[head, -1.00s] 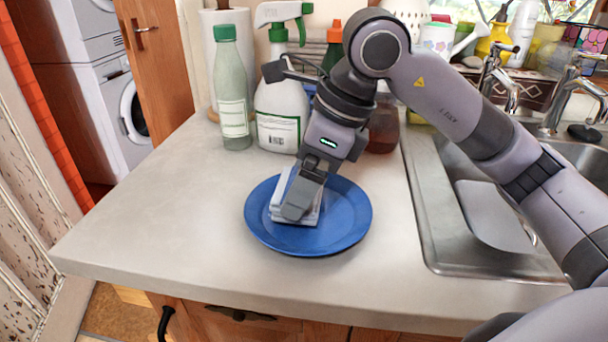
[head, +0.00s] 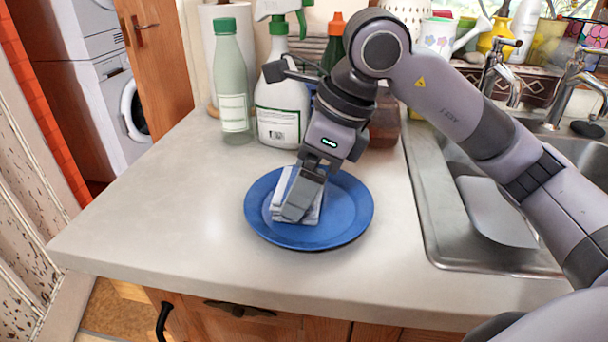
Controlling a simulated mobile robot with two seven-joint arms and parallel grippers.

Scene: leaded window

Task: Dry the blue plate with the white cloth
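The blue plate (head: 347,213) lies flat on the counter near its front edge. The white cloth (head: 281,205), folded into a small pad, rests on the plate, a little left of its middle. My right gripper (head: 297,206) comes down from above and is shut on the cloth, holding it against the plate's surface. Its fingers hide part of the cloth and the plate's middle. My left gripper is not in view.
A clear green-capped bottle (head: 232,85), a white spray bottle (head: 277,105) and an amber bottle (head: 384,123) stand behind the plate. A steel sink (head: 429,225) with taps lies to the right. The counter (head: 150,215) left of the plate is clear.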

